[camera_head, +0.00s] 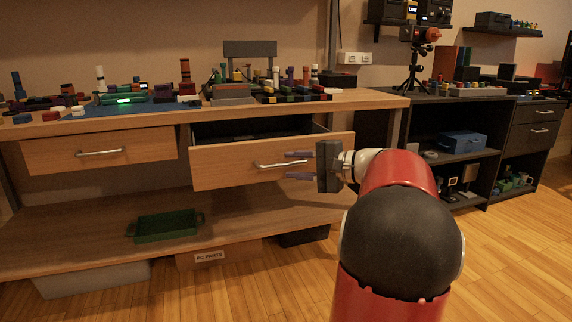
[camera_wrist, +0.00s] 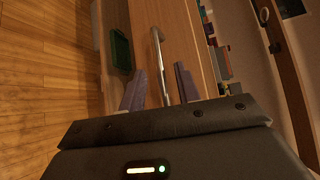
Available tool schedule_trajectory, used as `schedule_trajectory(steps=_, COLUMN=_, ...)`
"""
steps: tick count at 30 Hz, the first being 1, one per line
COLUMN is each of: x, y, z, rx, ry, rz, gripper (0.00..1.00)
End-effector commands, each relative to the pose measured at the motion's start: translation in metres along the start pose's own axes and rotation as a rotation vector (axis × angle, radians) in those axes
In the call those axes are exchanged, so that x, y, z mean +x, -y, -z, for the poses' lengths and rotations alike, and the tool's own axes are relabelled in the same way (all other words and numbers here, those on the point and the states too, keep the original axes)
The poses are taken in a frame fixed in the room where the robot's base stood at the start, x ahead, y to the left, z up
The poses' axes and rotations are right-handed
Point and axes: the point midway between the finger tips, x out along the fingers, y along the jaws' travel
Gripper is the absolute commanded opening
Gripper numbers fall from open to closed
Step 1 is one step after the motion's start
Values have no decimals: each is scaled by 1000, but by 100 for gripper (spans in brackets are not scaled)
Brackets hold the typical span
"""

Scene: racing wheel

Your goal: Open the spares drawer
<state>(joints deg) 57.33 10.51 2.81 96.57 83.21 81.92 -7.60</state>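A wooden drawer (camera_head: 225,166) under the right part of the workbench is pulled partly out, with its dark inside showing over the front. No label naming it as the spares drawer is readable. Its metal bar handle (camera_head: 270,165) is on the front and also shows in the wrist view (camera_wrist: 157,45). My gripper (camera_head: 295,165) is at the right end of this handle. Its two fingers are apart, one above and one below the bar. In the wrist view the handle runs between the fingers (camera_wrist: 160,88), with gaps visible on both sides.
A second drawer (camera_head: 140,148) to the left is closed. Many small parts stand on the bench top (camera_head: 60,129). A green tray (camera_head: 165,226) sits on the lower shelf (camera_head: 90,232). A dark shelf unit (camera_head: 455,110) stands right. The floor (camera_head: 240,290) in front is clear.

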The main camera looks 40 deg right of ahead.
Motion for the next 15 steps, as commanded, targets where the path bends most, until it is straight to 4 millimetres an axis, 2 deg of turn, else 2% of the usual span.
schedule_trajectory(steps=1, x=-11, y=1, z=1, rx=0, ry=-5, rz=0, gripper=33)
schedule_trajectory(steps=6, x=-35, y=1, z=0, rx=0, ry=-3, rz=0, gripper=33)
schedule_trajectory(steps=10, x=-44, y=0, z=0, rx=0, ry=-1, rz=0, gripper=33)
schedule_trajectory(steps=15, x=-45, y=0, z=0, rx=0, ry=-1, rz=0, gripper=33)
